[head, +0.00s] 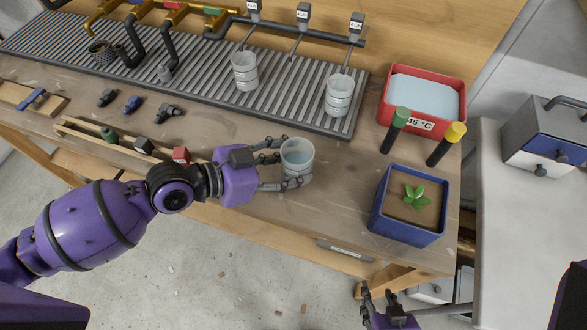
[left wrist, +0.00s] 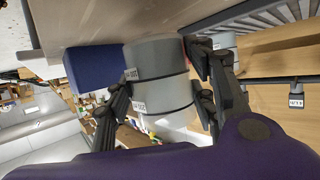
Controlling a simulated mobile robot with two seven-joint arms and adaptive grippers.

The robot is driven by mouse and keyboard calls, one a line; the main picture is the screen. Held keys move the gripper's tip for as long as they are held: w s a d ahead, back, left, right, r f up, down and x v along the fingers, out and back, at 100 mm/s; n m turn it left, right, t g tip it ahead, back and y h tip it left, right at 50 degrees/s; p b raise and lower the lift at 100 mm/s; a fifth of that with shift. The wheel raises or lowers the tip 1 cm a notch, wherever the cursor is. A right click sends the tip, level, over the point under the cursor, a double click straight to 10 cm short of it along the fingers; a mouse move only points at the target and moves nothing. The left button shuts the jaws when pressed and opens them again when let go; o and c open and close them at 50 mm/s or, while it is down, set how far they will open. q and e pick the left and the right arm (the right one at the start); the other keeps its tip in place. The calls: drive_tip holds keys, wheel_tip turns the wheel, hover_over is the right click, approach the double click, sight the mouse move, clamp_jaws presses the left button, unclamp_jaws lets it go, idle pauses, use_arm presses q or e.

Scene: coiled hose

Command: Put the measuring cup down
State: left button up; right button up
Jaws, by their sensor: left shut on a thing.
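My left gripper (head: 284,164) is shut on a clear grey measuring cup (head: 298,154), with a finger on each side of it. The cup is upright near the front of the wooden bench (head: 330,215) and looks to hold some liquid. In the left wrist view the cup (left wrist: 158,70) shows two small labels and sits between the fingers of my left gripper (left wrist: 165,100). I cannot tell whether its base touches the bench. My right gripper (head: 380,298) is low in the head view, off the bench's front edge, with its fingers apart and empty.
Two similar cups (head: 244,71) (head: 339,95) stand on the ribbed drain rack (head: 290,98) under the taps. Bench around the cup is clear.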

sight(282, 174)
use_arm(q)
drive_tip(key=shift+w+d+f, duration=0.2)
drive_tip(key=shift+w+f, duration=0.1)
drive_tip(key=shift+f, duration=0.1)
wheel_tip(282, 174, down, 4)
drive_tip(key=shift+w+d+r+b, duration=0.15)
drive_tip(key=shift+r+b, duration=0.1)
drive_tip(key=shift+b, duration=0.15)
drive_tip(key=shift+f, duration=0.25)
drive_tip(key=o, duration=1.2)
drive_tip(key=shift+r, duration=0.1)
